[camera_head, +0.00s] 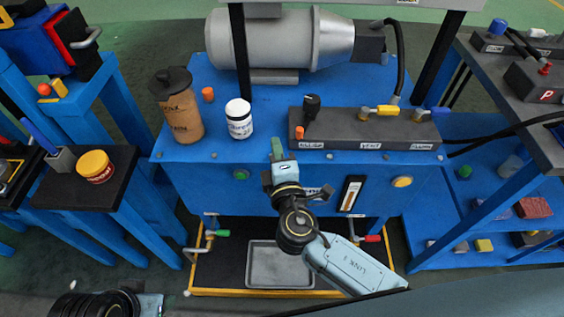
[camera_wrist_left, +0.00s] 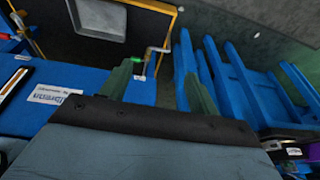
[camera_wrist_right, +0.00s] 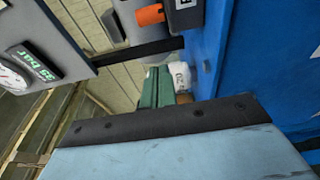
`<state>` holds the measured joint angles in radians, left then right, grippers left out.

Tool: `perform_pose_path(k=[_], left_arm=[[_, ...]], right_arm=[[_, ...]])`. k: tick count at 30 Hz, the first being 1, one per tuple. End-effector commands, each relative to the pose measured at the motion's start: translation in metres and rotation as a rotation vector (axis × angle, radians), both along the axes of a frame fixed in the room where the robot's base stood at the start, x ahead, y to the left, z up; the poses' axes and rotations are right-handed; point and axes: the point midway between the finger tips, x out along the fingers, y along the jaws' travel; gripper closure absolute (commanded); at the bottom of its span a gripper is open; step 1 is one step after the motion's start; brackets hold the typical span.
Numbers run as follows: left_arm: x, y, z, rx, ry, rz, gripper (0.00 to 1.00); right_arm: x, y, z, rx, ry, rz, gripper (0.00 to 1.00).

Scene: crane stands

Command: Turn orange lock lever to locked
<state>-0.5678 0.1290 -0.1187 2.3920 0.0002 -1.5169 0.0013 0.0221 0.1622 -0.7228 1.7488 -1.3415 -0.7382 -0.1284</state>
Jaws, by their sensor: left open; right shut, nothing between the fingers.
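A small orange piece (camera_head: 299,132), which looks like the orange lock lever, is at the left end of the dark block (camera_head: 350,128) on the blue stand. It also shows as an orange cylinder in the right wrist view (camera_wrist_right: 150,14); its lock position cannot be told. My right gripper (camera_head: 277,148) is shut and empty, pointing at the stand's front top edge, a little left of and below the orange piece. Its closed green fingers show in the right wrist view (camera_wrist_right: 155,90), apart from the orange cylinder. My left gripper (camera_wrist_left: 158,82) is open and empty, low near the stand's left side.
A white jar (camera_head: 239,120), a brown bottle (camera_head: 181,112) and an orange cap (camera_head: 208,94) stand left of the block. A grey motor (camera_head: 280,42) lies behind. A grey tray (camera_head: 280,268) is below.

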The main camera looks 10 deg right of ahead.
Motion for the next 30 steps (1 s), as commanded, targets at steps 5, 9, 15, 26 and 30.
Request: perform_pose_path(k=[5, 9, 15, 26, 30], left_arm=[[-0.005, -0.003, 0.015, -0.011, -0.011, 0.002, 0.39], [-0.005, -0.003, 0.017, -0.011, -0.011, 0.002, 0.39], [-0.003, -0.004, 0.018, -0.014, -0.024, 0.0, 0.39], [-0.003, -0.004, 0.018, -0.014, -0.027, 0.0, 0.39], [-0.003, -0.005, 0.019, -0.014, -0.027, 0.0, 0.39]], right_arm=[[0.039, 0.0, -0.001, 0.0, -0.002, -0.001, 1.0], [0.031, -0.022, -0.001, -0.002, 0.002, -0.001, 1.0], [0.026, -0.036, -0.001, 0.0, 0.002, -0.001, 1.0], [0.025, -0.038, -0.001, 0.002, 0.002, -0.001, 1.0], [0.023, -0.046, -0.001, 0.001, 0.003, 0.009, 1.0]])
